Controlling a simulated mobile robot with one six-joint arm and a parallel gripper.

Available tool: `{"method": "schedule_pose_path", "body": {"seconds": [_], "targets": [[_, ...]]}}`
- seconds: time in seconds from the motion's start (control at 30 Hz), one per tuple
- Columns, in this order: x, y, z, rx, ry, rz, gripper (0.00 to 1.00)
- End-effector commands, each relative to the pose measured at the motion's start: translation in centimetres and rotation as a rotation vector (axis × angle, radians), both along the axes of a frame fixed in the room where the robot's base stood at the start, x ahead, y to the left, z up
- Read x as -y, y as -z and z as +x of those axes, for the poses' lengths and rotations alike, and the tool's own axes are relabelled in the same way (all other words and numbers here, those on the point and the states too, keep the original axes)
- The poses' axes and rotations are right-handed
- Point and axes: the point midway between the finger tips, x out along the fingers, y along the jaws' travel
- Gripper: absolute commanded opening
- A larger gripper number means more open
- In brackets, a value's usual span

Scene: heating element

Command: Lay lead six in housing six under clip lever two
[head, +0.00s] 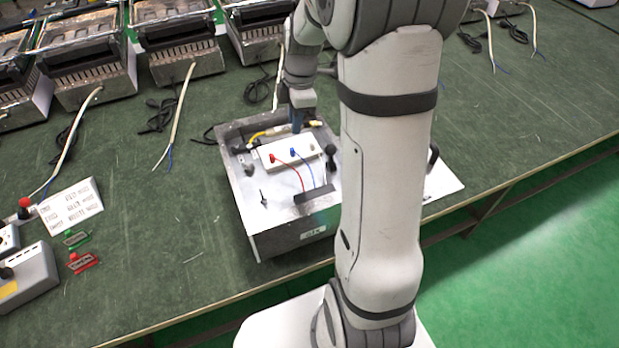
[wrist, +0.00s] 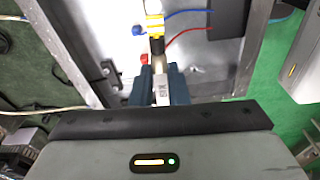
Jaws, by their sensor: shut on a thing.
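My gripper (head: 298,124) is over the back part of an open metal box (head: 291,246). In the wrist view its blue fingers (wrist: 163,86) are shut on a narrow pale piece with a dark marking (wrist: 162,92), which seems to be lead six; the marking is hard to read. A yellow-and-black part (wrist: 154,27) lies in line just beyond the fingertips. A white block (head: 280,160) in the box carries a red lead (head: 298,178) and a blue lead (head: 306,165). I cannot tell housing six or clip lever two apart; the gripper and fingers cover that area.
Small black fittings (head: 331,150) stand inside the box. Heater units (head: 178,40) with loose cables line the back of the table. The green table left of the box is mostly clear.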

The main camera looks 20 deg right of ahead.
Motion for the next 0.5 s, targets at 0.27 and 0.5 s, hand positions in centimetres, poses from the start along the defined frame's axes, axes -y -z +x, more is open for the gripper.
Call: {"method": "schedule_pose_path", "body": {"seconds": [0.27,0.5], "targets": [[0.1,2.5,-0.4,-0.006,-0.088,0.002,0.0],[0.1,9.0,-0.4,-0.006,-0.086,0.002,0.0]]}}
